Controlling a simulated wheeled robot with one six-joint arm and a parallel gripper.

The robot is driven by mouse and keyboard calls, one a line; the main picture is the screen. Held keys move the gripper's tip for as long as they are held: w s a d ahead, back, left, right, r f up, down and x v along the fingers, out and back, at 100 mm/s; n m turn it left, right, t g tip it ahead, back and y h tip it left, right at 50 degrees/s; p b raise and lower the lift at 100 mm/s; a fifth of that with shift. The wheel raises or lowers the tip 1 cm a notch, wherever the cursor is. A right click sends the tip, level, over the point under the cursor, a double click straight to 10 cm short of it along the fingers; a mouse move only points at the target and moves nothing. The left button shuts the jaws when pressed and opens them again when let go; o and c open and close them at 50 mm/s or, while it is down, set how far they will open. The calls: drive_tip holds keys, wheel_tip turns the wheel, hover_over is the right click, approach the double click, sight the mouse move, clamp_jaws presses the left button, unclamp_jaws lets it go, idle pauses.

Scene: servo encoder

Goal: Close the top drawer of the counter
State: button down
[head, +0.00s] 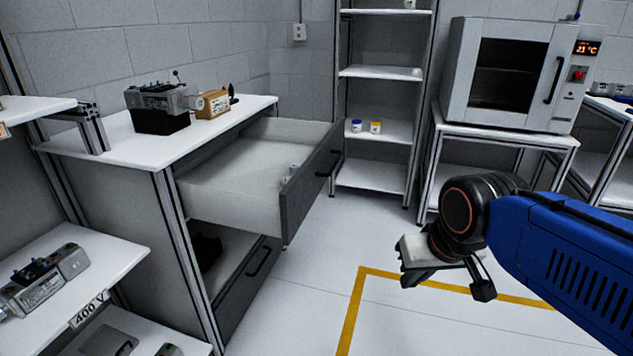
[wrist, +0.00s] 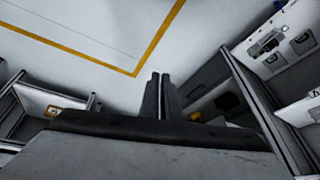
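The counter (head: 130,146) stands at left in the head view, with a white top. Its top drawer (head: 225,195) is pulled well out, with a pale tray and a dark grey front (head: 305,185) with a bar handle (head: 330,162). A lower drawer (head: 255,285) also stands partly out below, with something dark inside. My gripper (head: 408,278) is right of the drawer front, apart from it, above the floor. In the wrist view its two dark fingers (wrist: 160,96) are close together with nothing visible between them.
A grey machine (head: 158,108) and a brown box (head: 212,103) stand on the counter. A shelf rack (head: 382,73) with jars and an oven (head: 510,75) on a stand are behind. Shelves (head: 110,250) stand at left front. Floor with a yellow line (head: 352,310) is clear.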

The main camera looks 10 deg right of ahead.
drive_tip(key=w+a+r+m+g+y, duration=0.15)
drive_tip(key=w+r+m, duration=0.25)
drive_tip(key=w+m, duration=0.45)
drive_tip(key=w+a+r+m+y, duration=0.1)
drive_tip(key=w+a+r+m, duration=0.2)
drive_tip(key=w+m, duration=0.55)
drive_tip(key=w+a+r+m+g+y, duration=0.15)
drive_tip(key=w+r+m, duration=0.3)
drive_tip(key=w, duration=0.75)
drive_tip(key=w+a+f+m, duration=0.1)
drive_tip(key=w+a+f, duration=0.2)
drive_tip(key=a+f, duration=0.3)
drive_tip(key=shift+w+a+f+t, duration=0.3)
drive_tip(key=shift+w+a+f, duration=0.1)
drive_tip(key=shift+f, duration=1.45)
drive_tip(key=shift+a, duration=0.1)
drive_tip(key=w+a, duration=0.5)
drive_tip(key=a, duration=0.4)
drive_tip(key=w+a, duration=0.5)
drive_tip(key=a, duration=0.4)
drive_tip(key=w+a, duration=0.6)
drive_tip(key=a, duration=0.3)
drive_tip(key=shift+a, duration=0.35)
drive_tip(key=shift+w+a+r, duration=0.1)
drive_tip(key=shift+w+a, duration=0.1)
